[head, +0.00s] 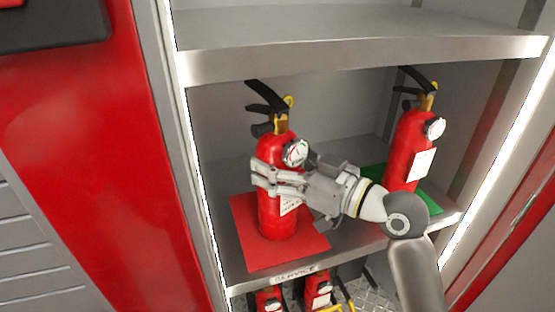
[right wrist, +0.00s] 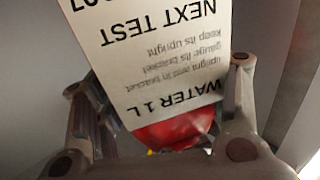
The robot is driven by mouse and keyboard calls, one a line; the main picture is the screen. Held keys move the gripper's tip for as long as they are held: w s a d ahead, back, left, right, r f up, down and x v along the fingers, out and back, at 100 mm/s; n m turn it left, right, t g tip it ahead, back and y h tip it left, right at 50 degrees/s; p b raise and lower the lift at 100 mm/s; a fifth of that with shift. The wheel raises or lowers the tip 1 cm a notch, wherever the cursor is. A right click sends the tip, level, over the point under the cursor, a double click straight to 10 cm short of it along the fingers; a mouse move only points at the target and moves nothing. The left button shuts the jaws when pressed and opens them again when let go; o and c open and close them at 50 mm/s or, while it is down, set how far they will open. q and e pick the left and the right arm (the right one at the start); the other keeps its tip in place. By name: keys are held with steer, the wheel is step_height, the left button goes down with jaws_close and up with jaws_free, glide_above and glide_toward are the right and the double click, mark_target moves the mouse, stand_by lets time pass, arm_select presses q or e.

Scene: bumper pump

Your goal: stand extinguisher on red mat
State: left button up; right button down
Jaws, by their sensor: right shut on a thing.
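A red extinguisher (head: 270,205) with a black handle, yellow ring and round gauge stands upright over the red mat (head: 250,243) on the shelf. Its base looks to be on the mat, though I cannot tell if it bears fully on it. My right gripper (head: 277,180) comes from the right and is shut around its body at mid height. In the right wrist view the extinguisher's white label (right wrist: 160,55) fills the space between the fingers, and a bit of its red body (right wrist: 175,130) shows. My left gripper is not in view.
A second red extinguisher (head: 405,150) stands on a green mat (head: 430,202) at the right of the same shelf. An upper shelf (head: 350,57) lies above, and lit posts flank the opening. More extinguishers (head: 318,290) show below the shelf edge.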

steer(key=c, duration=0.6)
jaws_free()
steer(key=o, duration=0.3)
steer(key=shift+s, duration=0.15)
steer(key=shift+r, duration=0.1)
steer(key=b+v, duration=0.4)
steer(key=v, duration=0.8)
